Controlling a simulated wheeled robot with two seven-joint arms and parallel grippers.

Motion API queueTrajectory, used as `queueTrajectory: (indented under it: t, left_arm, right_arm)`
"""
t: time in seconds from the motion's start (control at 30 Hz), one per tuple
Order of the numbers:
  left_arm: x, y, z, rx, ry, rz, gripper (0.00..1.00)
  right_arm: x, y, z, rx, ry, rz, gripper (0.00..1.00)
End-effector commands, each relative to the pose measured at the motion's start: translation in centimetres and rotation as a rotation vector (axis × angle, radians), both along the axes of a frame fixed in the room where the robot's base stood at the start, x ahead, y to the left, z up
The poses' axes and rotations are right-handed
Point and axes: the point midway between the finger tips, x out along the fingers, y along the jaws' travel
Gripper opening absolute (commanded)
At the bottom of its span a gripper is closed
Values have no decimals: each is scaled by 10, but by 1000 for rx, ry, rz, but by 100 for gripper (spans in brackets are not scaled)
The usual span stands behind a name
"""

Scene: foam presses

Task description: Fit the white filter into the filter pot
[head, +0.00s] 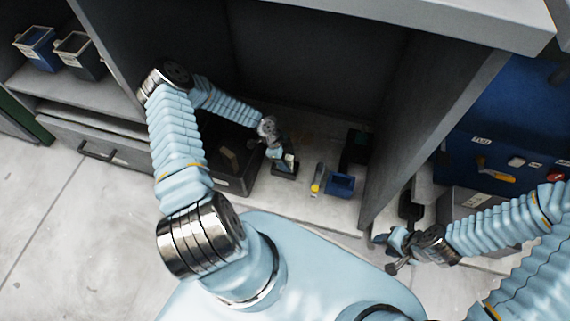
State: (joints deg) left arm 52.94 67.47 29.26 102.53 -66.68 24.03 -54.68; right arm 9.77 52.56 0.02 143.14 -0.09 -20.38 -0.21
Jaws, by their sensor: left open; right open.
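My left gripper (279,155) reaches into the lower bay of the cabinet and is open. It is beside or just over a small dark holder (286,170) with a pale piece (289,158) at its top. I cannot tell whether this pale piece is the white filter, or whether the holder is the filter pot. Part of it is hidden by the gripper. My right gripper (387,250) is open and empty, low at the right, outside the bay's dividing panel.
On the bay floor are a blue box (341,184), a yellow-and-grey tool (317,180), a black object (356,147) and a dark bin (235,165). A grey panel (425,110) separates the bay from a blue machine (510,130). Two small bins (37,48) (80,56) sit upper left.

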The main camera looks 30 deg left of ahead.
Motion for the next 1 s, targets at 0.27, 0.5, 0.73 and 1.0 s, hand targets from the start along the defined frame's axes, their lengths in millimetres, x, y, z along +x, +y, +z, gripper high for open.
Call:
queueTrajectory:
  t: [0.27,0.5,0.73,1.0]
  left_arm:
    - [0,0,0,0,0,0,38]
    - [0,0,1,0,0,0,2]
    - [0,0,1,0,-1,0,0]
    - [0,0,21,0,-1,0,0]
  right_arm:
    - [0,0,0,0,0,0,43]
    - [0,0,0,0,0,0,43]
    - [0,0,0,0,0,0,43]
    - [0,-1,14,-2,-1,-2,43]
